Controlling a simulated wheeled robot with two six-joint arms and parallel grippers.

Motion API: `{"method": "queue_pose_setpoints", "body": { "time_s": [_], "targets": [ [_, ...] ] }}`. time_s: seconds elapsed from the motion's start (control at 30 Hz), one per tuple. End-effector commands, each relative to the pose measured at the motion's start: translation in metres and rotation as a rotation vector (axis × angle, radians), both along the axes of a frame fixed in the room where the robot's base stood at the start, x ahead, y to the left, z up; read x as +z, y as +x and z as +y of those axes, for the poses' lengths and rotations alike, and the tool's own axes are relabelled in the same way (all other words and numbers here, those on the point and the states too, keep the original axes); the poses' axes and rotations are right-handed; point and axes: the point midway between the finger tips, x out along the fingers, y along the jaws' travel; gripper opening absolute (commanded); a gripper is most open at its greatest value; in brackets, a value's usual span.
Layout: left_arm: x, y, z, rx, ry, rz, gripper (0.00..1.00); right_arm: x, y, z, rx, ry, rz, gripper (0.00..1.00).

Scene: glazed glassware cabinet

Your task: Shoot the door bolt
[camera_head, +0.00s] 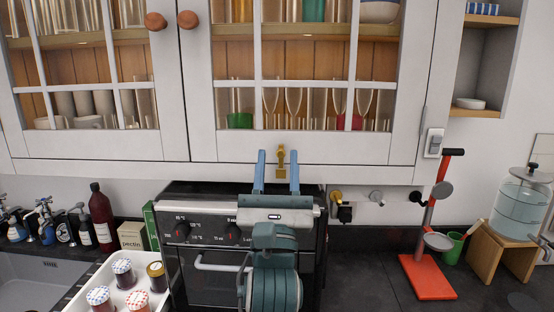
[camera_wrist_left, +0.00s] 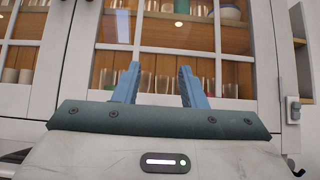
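The small brass door bolt (camera_head: 281,162) is on the bottom rail of the right-hand glazed cabinet door (camera_head: 340,148). My left gripper (camera_head: 278,155) points up at the door with its two blue fingers spread. In the head view the bolt shows between the fingers, nearer the right one, with a gap on both sides; I cannot tell the depth between them. In the left wrist view the open fingers (camera_wrist_left: 158,68) stand in front of the door glass, and I cannot make out the bolt there. My right gripper is in neither view.
A black oven (camera_head: 205,245) stands below the cabinet. A white tray of jars (camera_head: 123,274) is at the lower left. A red stand (camera_head: 430,277) and a glass dispenser (camera_head: 522,200) on a wooden stand are at the right. Round wooden knobs (camera_head: 188,20) are on the doors.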

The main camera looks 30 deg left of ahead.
Motion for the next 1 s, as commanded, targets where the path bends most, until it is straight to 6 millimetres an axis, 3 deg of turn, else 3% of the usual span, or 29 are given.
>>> {"method": "queue_pose_setpoints", "body": {
  "time_s": [0.57,0.77,1.0],
  "targets": [
    [-0.001,-0.004,-0.002,-0.042,-0.041,-0.017,0.40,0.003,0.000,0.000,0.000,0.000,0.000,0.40],
    [-0.009,0.002,0.002,-0.296,-0.299,-0.120,0.40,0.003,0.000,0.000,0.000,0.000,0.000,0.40],
    [-0.023,0.010,0.007,-0.681,-0.732,-0.310,0.40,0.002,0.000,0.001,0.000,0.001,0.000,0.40]
  ]
}}
